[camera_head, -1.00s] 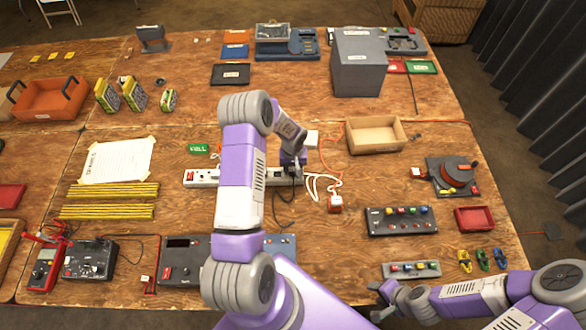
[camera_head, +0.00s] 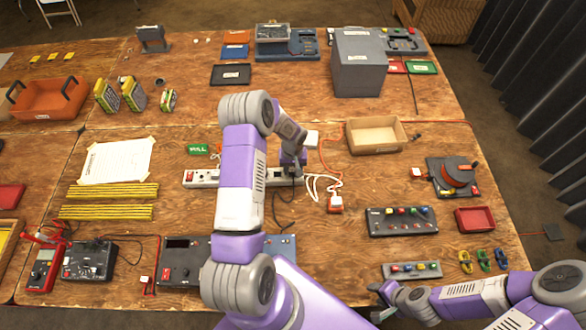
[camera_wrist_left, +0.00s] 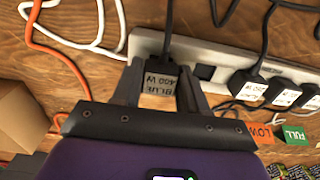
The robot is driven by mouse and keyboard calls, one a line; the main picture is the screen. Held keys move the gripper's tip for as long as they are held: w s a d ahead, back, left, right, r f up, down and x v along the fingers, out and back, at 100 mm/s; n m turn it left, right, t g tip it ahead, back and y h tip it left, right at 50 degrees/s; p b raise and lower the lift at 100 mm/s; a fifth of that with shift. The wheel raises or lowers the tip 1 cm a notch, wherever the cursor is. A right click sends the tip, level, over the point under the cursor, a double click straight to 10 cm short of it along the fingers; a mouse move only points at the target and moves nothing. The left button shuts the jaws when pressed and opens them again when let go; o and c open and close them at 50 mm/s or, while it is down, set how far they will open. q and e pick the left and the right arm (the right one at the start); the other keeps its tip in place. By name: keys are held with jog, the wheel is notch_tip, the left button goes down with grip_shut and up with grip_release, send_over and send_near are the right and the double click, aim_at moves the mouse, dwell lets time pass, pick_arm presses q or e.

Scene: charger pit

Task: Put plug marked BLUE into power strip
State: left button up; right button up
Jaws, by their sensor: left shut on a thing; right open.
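The white power strip (camera_head: 201,179) lies across the middle of the table, partly hidden behind my left arm. It also shows in the left wrist view (camera_wrist_left: 225,62), with black plugs seated along its right part and a dark socket (camera_wrist_left: 204,72) uncovered. The black plug with the label BLUE 450 W (camera_wrist_left: 159,82) is between the fingers of my left gripper (camera_wrist_left: 160,92), which is shut on it. The plug is over the strip's left part, its cord running up. Whether its pins are in a socket is hidden. My right gripper (camera_head: 384,302) is open and empty at the front edge.
Neighbouring plugs (camera_wrist_left: 285,94) crowd the strip's right part. Orange LOW (camera_wrist_left: 259,131) and green FULL (camera_wrist_left: 296,135) tags lie near it. White and orange cords (camera_head: 322,185) lie right of the strip. A wooden tray (camera_head: 375,148) stands behind to the right.

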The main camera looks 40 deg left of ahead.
pick_arm(q)
jog(key=shift+f+b, duration=0.45)
jog(key=shift+b, duration=0.1)
pick_arm(e)
jog(key=shift+f, duration=0.55)
pick_arm(q)
jog(key=shift+b, duration=0.3)
pick_arm(e)
jog(key=shift+f, duration=0.3)
dwell(0.5)
pick_arm(q)
jog(key=o, duration=1.5)
jog(key=shift+f, duration=0.1)
jog(key=shift+r+p, duration=2.1)
jog(key=shift+r, duration=1.7)
pick_arm(e)
jog(key=shift+r, duration=2.05)
